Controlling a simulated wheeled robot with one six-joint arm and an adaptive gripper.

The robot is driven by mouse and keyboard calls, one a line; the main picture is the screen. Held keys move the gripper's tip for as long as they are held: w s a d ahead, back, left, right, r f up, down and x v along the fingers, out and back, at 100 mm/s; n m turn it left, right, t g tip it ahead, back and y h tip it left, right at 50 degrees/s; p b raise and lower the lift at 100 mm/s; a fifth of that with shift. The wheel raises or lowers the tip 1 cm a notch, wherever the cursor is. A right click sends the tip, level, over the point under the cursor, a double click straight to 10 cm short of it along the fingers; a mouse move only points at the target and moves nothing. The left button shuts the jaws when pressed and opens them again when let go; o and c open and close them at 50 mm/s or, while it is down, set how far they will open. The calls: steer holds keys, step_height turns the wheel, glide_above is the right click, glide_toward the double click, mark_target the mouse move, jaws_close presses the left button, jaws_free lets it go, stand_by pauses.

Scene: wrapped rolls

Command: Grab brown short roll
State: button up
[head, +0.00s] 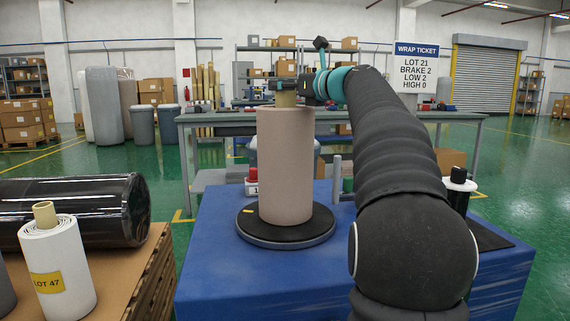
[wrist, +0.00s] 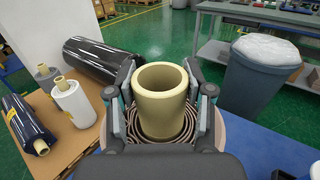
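The brown short roll (head: 285,165) stands upright on a round dark turntable (head: 252,232) on a blue-topped stand (head: 215,285). Its pale core tube (head: 287,99) sticks out of the top. My gripper (head: 285,86) is at that tube, above the wound brown layers. In the wrist view, my gripper (wrist: 160,90) has one finger on each side of the core tube (wrist: 160,105), and both pads look pressed against it. The contact faces are mostly hidden. The roll's wound edge shows in rings around the tube.
A pallet (head: 150,265) at left carries a white roll (head: 60,265) labelled LOT 47 and a large black wrapped roll (head: 75,208). A dark post (head: 458,190) stands at right of the stand. A workbench (head: 225,118) is behind, and a grey bin (wrist: 255,75) stands near it.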

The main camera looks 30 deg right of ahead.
jaws_close()
steer(key=shift+r, duration=0.1)
steer(key=shift+r, duration=0.1)
